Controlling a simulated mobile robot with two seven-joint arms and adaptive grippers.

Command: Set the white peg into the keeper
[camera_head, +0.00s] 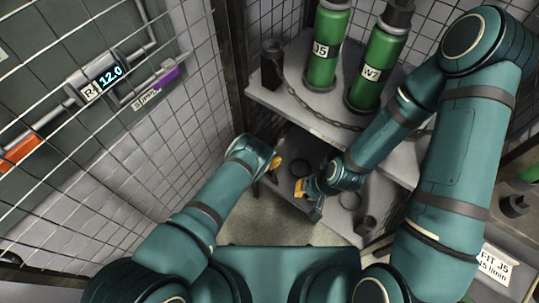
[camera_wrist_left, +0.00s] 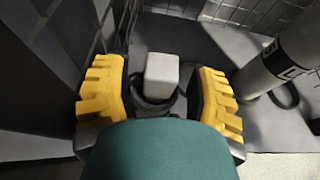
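In the left wrist view a white square-topped peg (camera_wrist_left: 161,76) stands between the two yellow-padded fingers of my left gripper (camera_wrist_left: 160,95). Gaps show between the peg and both fingers, so the gripper is open around it. A dark round holder (camera_wrist_left: 151,104), perhaps the keeper, shows around the peg's lower part; how deep the peg sits is hidden. In the head view my left gripper (camera_head: 270,165) is at the left of the lower shelf, and the peg cannot be made out. My right gripper (camera_head: 308,192) is over the lower shelf's middle; its finger opening is unclear.
Green cylinders marked J5 (camera_head: 326,48) and W7 (camera_head: 376,68) stand on the upper shelf (camera_head: 300,112), with a chain before them and a dark cup (camera_head: 272,62) at left. Empty rings (camera_head: 349,200) lie on the lower shelf. Mesh panels (camera_head: 130,150) close in the left side.

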